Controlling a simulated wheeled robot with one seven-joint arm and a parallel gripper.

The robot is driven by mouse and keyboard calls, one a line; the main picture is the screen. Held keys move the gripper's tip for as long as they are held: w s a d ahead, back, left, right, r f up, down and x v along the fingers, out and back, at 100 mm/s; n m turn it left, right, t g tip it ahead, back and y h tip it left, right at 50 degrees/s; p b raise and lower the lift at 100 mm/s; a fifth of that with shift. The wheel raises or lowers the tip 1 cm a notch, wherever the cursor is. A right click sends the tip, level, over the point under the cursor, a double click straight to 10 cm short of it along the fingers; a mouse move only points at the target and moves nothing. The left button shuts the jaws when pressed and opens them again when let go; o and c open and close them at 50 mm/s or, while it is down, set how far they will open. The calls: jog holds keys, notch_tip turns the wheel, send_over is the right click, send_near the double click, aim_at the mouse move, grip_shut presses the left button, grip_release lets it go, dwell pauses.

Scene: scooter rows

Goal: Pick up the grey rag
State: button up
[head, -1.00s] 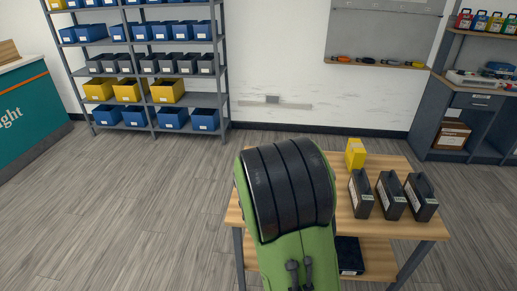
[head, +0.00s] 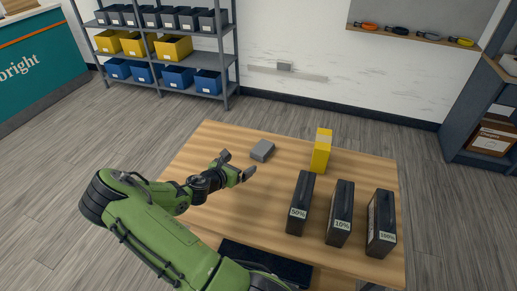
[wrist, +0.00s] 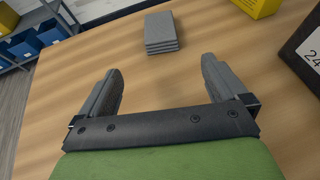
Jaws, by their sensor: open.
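The grey rag (head: 262,150) is a small folded stack lying flat on the wooden table, near its back left part. In the wrist view the rag (wrist: 161,33) shows several layers and lies ahead of the fingertips, roughly midway between them. My gripper (head: 238,165) is open and empty, just to the left and front of the rag in the head view. In the wrist view the two fingers of my gripper (wrist: 161,72) are spread wide, apart from the rag.
On the table (head: 225,210), a yellow box (head: 321,151) stands right of the rag. Black cases labelled 50% (head: 300,204), 10% (head: 340,213) and 100% (head: 381,224) stand at the right front. A shelf rack with bins (head: 172,47) is behind. The tabletop around the rag is clear.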

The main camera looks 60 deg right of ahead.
jog(key=b, duration=0.2)
send_near(258, 152)
jog(key=x, duration=0.4)
jog(key=shift+s+a+f, duration=0.1)
jog(key=shift+f, duration=0.2)
jog(key=b+x, duration=0.2)
jog(key=x, duration=0.3)
jog(key=shift+d, duration=0.3)
jog(key=shift+r, duration=0.1)
jog(key=c, duration=1.1)
jog(key=shift+o, duration=0.2)
jog(key=shift+r, duration=0.1)
